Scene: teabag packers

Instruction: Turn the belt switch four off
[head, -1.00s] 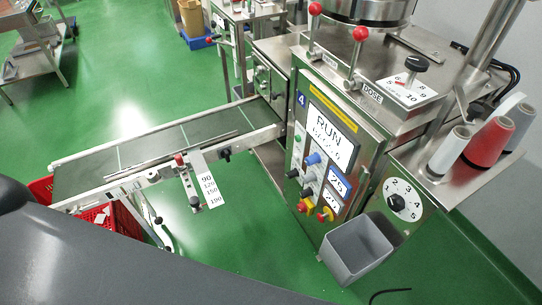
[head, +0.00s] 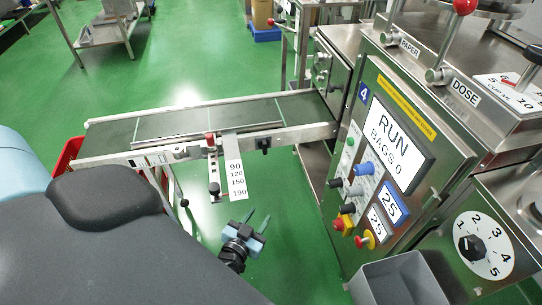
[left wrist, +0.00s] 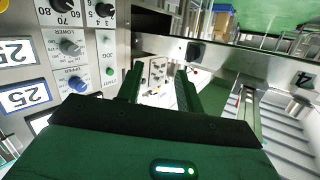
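Machine four, with a blue "4" label (head: 363,93), stands at right in the head view. Its front panel has a screen (head: 393,140) reading RUN and BAGS 0, a blue knob (head: 366,168), several black knobs (head: 355,190) and a red stop button (head: 366,238). I cannot tell which control is the belt switch. My left gripper (head: 254,220) is open and empty, over the floor left of the panel and apart from it. In the left wrist view, its fingers (left wrist: 160,90) are spread, with grey and blue knobs (left wrist: 68,46) to their left. My right gripper is not in view.
The conveyor belt (head: 200,122) runs left from the machine, with a length scale (head: 235,180) on its near side. A grey bin (head: 405,280) sits below the panel. A numbered dial (head: 484,245) is at right. Green floor is clear between belt and panel.

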